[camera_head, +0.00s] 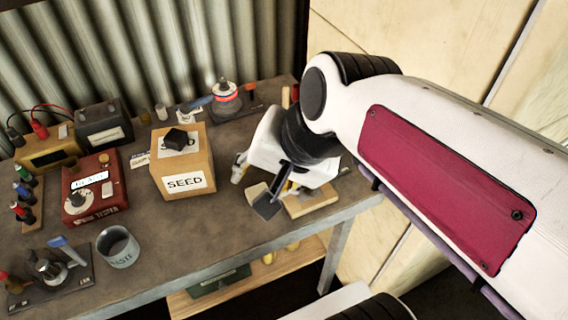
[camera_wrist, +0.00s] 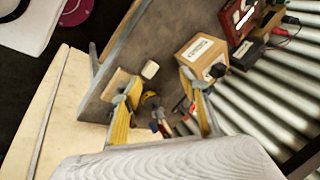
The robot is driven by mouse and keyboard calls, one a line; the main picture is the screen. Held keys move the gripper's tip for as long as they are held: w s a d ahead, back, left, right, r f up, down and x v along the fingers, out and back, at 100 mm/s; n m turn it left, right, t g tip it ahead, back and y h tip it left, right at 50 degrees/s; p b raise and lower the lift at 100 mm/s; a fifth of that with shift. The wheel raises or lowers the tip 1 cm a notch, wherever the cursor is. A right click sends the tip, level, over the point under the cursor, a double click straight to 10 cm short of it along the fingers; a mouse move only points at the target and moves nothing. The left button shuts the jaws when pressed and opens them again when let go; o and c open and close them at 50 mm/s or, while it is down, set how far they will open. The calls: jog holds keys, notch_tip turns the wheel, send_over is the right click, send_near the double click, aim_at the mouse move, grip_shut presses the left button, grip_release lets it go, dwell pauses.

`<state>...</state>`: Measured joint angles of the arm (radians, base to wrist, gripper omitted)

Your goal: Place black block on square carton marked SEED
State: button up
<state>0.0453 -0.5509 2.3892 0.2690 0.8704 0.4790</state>
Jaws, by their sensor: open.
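The black block (camera_head: 175,138) rests on top of the square cardboard carton marked SEED (camera_head: 198,163), on its upper label. In the wrist view the carton (camera_wrist: 193,59) stands beyond my gripper, with the dark block (camera_wrist: 217,70) at its top. My gripper (camera_head: 255,200) is to the right of the carton, apart from it and low over the bench's right part. In the wrist view my gripper (camera_wrist: 160,105) has its fingers spread wide with nothing held between them.
A red tester (camera_head: 95,188), a grey waste cup (camera_head: 118,247) and a clamp on a board stand left on the bench (camera_head: 215,235). A spool stand (camera_head: 226,98) is at the back. A wooden board (camera_head: 312,200) lies beneath my gripper. The front middle is clear.

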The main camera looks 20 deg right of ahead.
jog(key=s+d+f+n+h, duration=0.1)
jog(key=s+d+n+h, duration=0.1)
jog(key=s+d+n, duration=0.2)
jog(key=shift+s+n, duration=0.7)
jog(key=shift+n, duration=1)
